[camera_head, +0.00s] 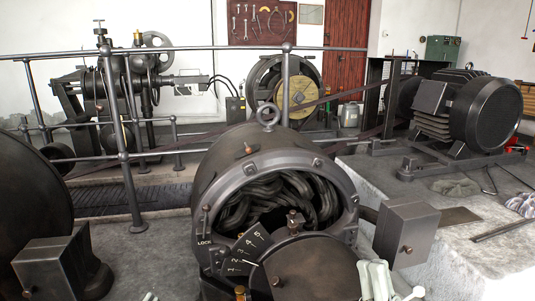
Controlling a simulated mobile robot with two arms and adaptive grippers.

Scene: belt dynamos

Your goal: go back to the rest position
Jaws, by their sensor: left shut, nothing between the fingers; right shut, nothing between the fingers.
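My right gripper (378,282) shows at the bottom edge, right of centre, as pale fingers and linkage. It is shut and empty, in front of the lower right of the open dynamo's round cover (310,272). Only a small tip of my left gripper (150,297) shows at the bottom edge, left of centre. It is shut and empty, over the floor left of the dynamo. Most of both arms is out of view. The dynamo housing (225,170) stands in the middle with its front open, showing dark windings (275,195).
A numbered dial plate (247,248) and a grey box (406,232) flank the dynamo's front. A metal railing (130,170) crosses behind. A large dark machine (30,200) fills the left edge.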

